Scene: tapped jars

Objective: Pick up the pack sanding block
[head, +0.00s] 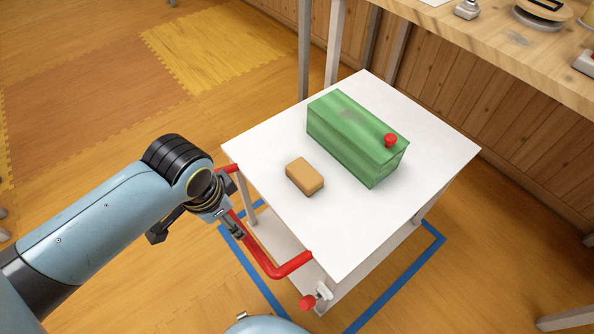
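The sanding block (305,174) is a small tan block with rounded edges. It lies flat on the white top of a small cart (370,230), left of a green box. My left gripper (236,231) points down beside the cart's left edge, at the red handle bar, with the block up and to its right. It is apart from the block. Whether its fingers are open or closed around the bar cannot be made out. My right gripper is not in view.
The green box (345,135) with a red knob (390,140) stands behind the block. The red handle bar (268,266) runs along the cart's near left side. Blue tape (375,308) outlines the floor around the cart. A wooden workbench (490,45) stands at upper right.

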